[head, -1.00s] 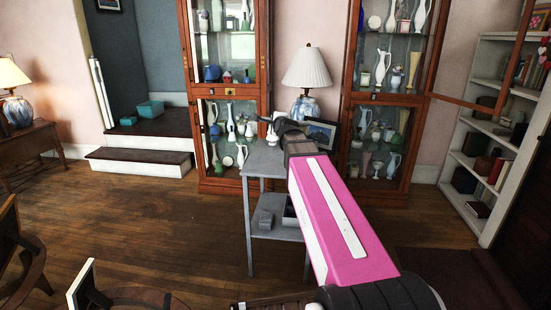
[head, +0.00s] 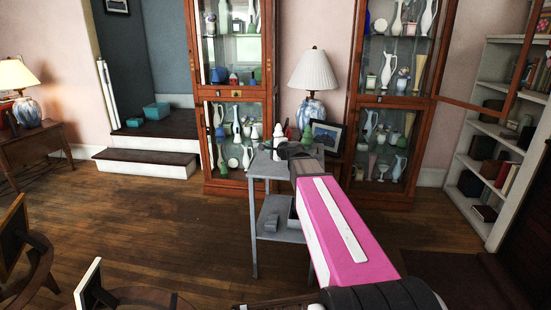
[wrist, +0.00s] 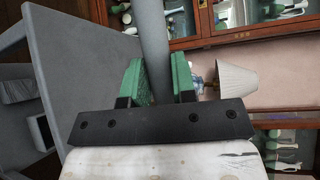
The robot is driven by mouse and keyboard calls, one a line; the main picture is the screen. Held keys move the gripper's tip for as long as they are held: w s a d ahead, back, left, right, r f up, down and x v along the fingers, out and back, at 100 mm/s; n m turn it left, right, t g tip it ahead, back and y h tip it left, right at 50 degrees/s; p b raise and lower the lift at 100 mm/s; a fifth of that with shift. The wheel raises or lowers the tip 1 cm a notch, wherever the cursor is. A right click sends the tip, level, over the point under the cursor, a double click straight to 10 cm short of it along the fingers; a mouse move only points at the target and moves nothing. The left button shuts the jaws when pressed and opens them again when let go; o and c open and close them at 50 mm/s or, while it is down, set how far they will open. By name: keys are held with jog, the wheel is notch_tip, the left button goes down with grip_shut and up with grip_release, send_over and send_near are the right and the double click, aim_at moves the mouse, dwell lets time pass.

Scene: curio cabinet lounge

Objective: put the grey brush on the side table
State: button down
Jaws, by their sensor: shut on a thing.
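My gripper (wrist: 157,82), with green finger pads, is shut on the grey brush (wrist: 153,30). The brush shows as a smooth grey bar between the pads, running out of the top of the wrist view. In the head view my pink and white arm reaches forward to a grey side table (head: 262,169), and the wrist hides part of its top. The table top also fills the left of the wrist view (wrist: 70,60), which is turned sideways, so the table lies below the gripper. I cannot tell whether the brush touches it.
A lamp (head: 313,72) and a picture frame (head: 327,136) are behind the gripper. Two glass cabinets (head: 200,130) with vases stand at the back. The side table's lower shelf holds a small grey item (head: 272,222). Chairs are at lower left; wooden floor (head: 160,215) is open.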

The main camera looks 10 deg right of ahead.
jog(key=w+f, duration=0.1)
jog(key=w, duration=0.1)
jog(key=w+d+f, duration=0.1)
jog(key=w+f, duration=0.1)
jog(key=w, duration=0.1)
jog(key=w+f, duration=0.1)
jog(key=w, duration=0.1)
jog(key=shift+w+d+f, duration=0.15)
jog(key=shift+w+f, duration=0.15)
jog(key=shift+f, duration=2)
jog(key=c, duration=0.9)
grip_release()
jog(key=shift+f, duration=0.1)
jog(key=shift+c, duration=0.2)
jog(key=shift+s, duration=0.1)
jog(key=v, duration=1.2)
